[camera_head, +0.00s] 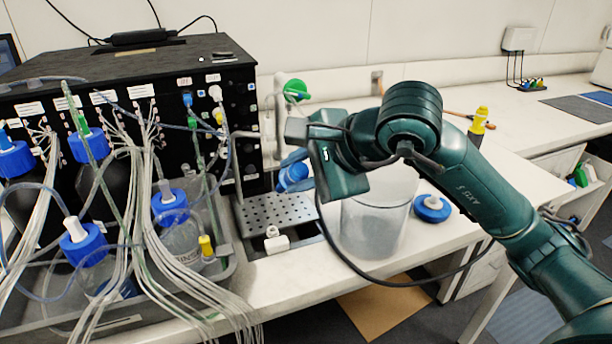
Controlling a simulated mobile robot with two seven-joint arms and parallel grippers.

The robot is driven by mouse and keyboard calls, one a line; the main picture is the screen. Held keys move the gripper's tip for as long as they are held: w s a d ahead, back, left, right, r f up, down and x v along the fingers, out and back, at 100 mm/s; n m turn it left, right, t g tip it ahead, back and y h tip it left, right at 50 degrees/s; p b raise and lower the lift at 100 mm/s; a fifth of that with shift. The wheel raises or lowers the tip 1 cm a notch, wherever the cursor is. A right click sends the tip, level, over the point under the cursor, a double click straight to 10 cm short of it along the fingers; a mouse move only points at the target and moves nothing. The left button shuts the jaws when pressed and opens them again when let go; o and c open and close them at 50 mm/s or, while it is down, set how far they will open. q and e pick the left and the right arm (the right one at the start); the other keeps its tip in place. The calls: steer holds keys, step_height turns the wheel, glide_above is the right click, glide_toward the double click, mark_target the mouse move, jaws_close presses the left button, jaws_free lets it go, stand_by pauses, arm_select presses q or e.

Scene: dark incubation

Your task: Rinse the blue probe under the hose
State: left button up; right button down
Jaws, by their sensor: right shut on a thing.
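My right gripper (308,172) reaches in from the right, over the perforated metal drain plate (247,222). It is shut on the blue probe (293,178), which sticks out to the left of the gripper body. The fingertips are mostly hidden, and the probe's far end is hard to make out. The hose fitting with a green knob (296,89) stands behind, above and close to the gripper. I cannot see water. My left gripper is out of view.
A black instrument (120,75) with many tubes and blue-capped bottles (88,243) fills the left. A small white block (276,241) sits by the plate.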

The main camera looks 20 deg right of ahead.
steer(key=w, duration=0.6)
steer(key=shift+a+f+b, duration=0.1)
steer(key=shift+f+b, duration=0.15)
steer(key=shift+b, duration=0.15)
steer(key=shift+w, duration=0.8)
steer(key=shift+s, duration=0.35)
steer(key=s+r+b, duration=0.2)
steer(key=s, duration=1)
steer(key=shift+s+d, duration=0.2)
